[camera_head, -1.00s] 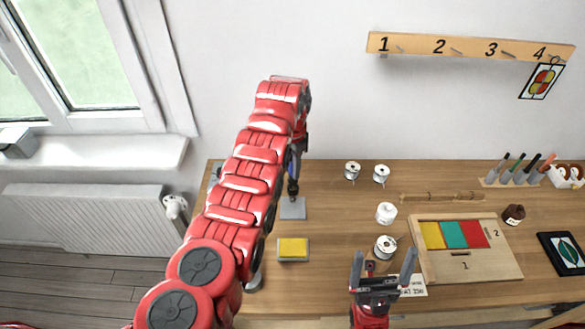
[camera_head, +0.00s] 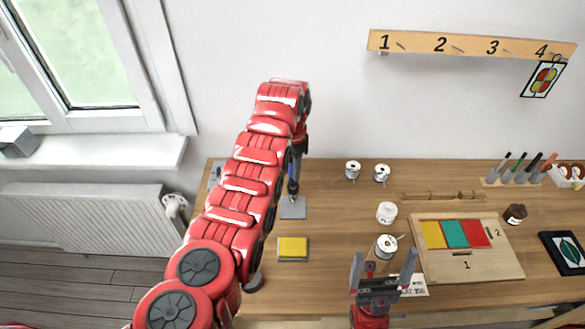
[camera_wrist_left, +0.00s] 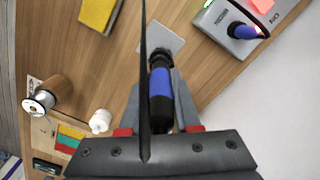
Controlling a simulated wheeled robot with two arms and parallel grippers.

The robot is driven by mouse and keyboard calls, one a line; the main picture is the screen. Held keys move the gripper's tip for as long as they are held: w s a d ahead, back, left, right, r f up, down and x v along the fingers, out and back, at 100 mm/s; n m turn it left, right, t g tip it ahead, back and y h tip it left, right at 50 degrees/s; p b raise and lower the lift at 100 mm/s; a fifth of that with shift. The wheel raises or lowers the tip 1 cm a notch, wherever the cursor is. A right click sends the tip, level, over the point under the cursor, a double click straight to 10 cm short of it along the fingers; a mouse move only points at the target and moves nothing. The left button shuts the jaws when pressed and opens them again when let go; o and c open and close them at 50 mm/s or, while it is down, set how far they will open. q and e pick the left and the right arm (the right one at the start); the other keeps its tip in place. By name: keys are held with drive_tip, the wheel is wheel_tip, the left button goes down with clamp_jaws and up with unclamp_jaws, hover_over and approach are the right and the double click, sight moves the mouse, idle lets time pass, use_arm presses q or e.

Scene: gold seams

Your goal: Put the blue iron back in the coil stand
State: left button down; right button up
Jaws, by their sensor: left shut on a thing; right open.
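The blue iron (camera_wrist_left: 161,85) is between the fingers of my left gripper (camera_wrist_left: 153,105), which is shut on it. In the head view the iron (camera_head: 292,186) hangs roughly upright, its lower end over a small grey plate (camera_head: 292,210). The plate also shows in the wrist view (camera_wrist_left: 174,40), beyond the iron's end. I cannot tell whether the iron touches it, and no coil can be made out. My left arm hides part of the gripper in the head view. My right gripper (camera_head: 382,268) is open and empty at the table's front.
A yellow sponge block (camera_head: 292,249) lies in front of the plate. A grey station box (camera_wrist_left: 227,22) with another blue-handled part is nearby in the wrist view. Wire spools (camera_head: 386,246) and a board with coloured panels (camera_head: 466,262) lie to the right.

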use_arm(q)
drive_tip(key=shift+f+b, duration=0.6)
drive_tip(key=shift+f, duration=0.35)
drive_tip(key=shift+c, duration=0.3)
unclamp_jaws()
drive_tip(key=shift+r, duration=0.15)
drive_tip(key=shift+r, duration=3.4)
